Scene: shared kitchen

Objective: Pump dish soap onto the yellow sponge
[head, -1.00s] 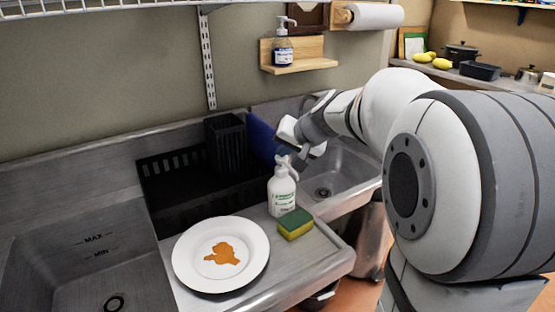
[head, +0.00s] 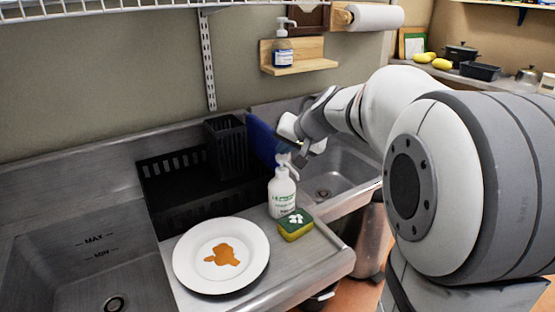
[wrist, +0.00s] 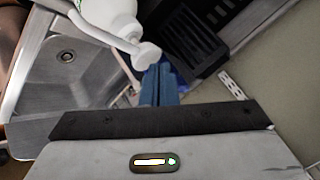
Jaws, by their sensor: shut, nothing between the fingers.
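A white soap bottle (head: 282,192) with a pump top stands upright on the steel ledge between the sinks. The sponge (head: 295,230), yellow below and green on top, lies just in front of it. White soap blobs (head: 295,218) sit on the green top. My gripper (head: 284,152) is just above the pump head. In the wrist view its blue fingers (wrist: 161,82) are shut and empty beside the white pump head (wrist: 147,54). I cannot tell whether they touch it. The sponge is not in the wrist view.
A white plate (head: 190,271) with an orange-brown stain lies left of the sponge. A black drying rack (head: 165,205) stands behind it. Sinks lie on both sides. Another pump bottle (head: 283,54) stands on a wooden wall shelf (head: 305,67).

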